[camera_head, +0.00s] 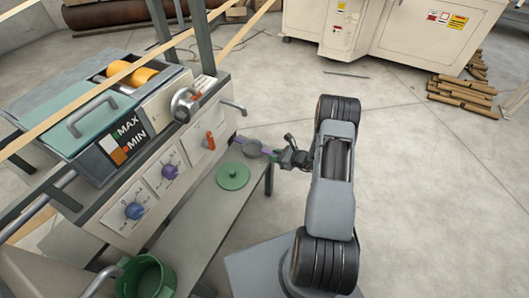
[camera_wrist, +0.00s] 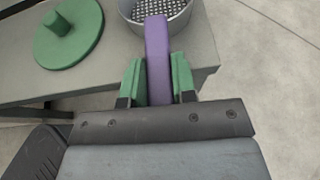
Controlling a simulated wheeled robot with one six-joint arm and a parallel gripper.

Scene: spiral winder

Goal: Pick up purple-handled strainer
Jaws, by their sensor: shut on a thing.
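The purple-handled strainer (camera_head: 252,148) is at the right end of the grey bench in the head view, its round metal bowl pointing left. In the wrist view its perforated metal bowl (camera_wrist: 183,12) is at the top, and its purple handle (camera_wrist: 157,60) runs down between the green finger pads. My gripper (camera_head: 279,155) is shut on the handle; it also shows in the wrist view (camera_wrist: 158,85). The handle's lower end is hidden by the gripper body. Whether the bowl touches the bench I cannot tell.
A green round lid with a knob (camera_head: 233,176) lies on the bench (camera_head: 203,212), left of the strainer. A green pot (camera_head: 146,278) is at the lower left. The winder machine with knobs (camera_head: 150,170) stands behind the bench. Open floor (camera_head: 400,180) is to the right.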

